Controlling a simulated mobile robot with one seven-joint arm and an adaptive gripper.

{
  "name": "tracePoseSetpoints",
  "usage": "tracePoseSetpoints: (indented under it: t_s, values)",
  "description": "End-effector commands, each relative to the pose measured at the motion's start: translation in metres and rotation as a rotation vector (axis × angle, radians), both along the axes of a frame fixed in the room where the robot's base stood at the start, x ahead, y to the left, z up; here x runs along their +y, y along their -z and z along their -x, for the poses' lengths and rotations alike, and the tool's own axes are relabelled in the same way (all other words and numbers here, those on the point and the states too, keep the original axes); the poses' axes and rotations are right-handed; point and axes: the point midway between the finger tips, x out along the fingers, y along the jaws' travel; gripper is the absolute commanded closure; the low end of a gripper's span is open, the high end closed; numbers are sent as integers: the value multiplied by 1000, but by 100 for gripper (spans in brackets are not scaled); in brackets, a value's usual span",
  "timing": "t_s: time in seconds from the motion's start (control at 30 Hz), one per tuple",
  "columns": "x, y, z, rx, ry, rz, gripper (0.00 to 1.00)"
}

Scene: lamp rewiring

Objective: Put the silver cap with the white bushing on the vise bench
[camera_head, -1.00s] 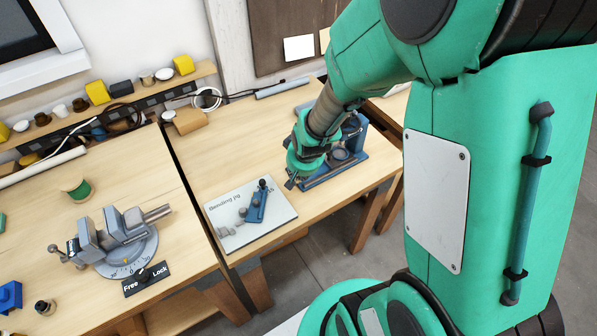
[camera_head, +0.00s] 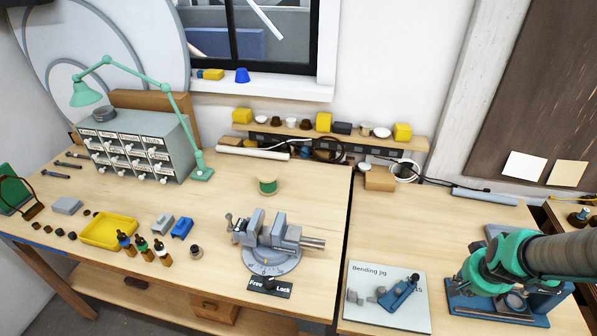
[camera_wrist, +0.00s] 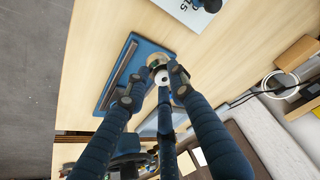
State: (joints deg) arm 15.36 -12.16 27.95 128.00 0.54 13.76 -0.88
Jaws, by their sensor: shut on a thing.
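My gripper (camera_wrist: 161,82) is shut on a small round piece with a white ring and dark centre, which looks like the silver cap with the white bushing (camera_wrist: 163,76), in the wrist view. The piece sits between the fingertips, above or at the blue press base (camera_wrist: 130,72); I cannot tell whether it touches. In the head view my gripper (camera_head: 470,287) is low at the blue press base on the right bench, and the cap cannot be made out. The vise bench (camera_head: 318,205) is the left bench, carrying the grey vise (camera_head: 268,233).
Left of the vise are a yellow tray (camera_head: 108,231), small bottles (camera_head: 142,246) and a blue block (camera_head: 182,228). A green spool (camera_head: 267,185) stands behind it. The bending jig plate (camera_head: 372,315) lies between my gripper and the vise bench. Bare wood shows right of the spool.

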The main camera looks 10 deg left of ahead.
Motion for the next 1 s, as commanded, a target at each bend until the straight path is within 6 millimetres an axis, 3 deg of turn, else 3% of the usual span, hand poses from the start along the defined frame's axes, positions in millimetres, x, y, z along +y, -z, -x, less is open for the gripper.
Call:
tracePoseSetpoints:
  t_s: [0.33,0.77,1.0]
  values:
    - [0,-62,-1,-5,0,1,100]
    - [47,-66,-41,11,-110,-8,100]
    - [102,-70,-76,23,-219,-16,100]
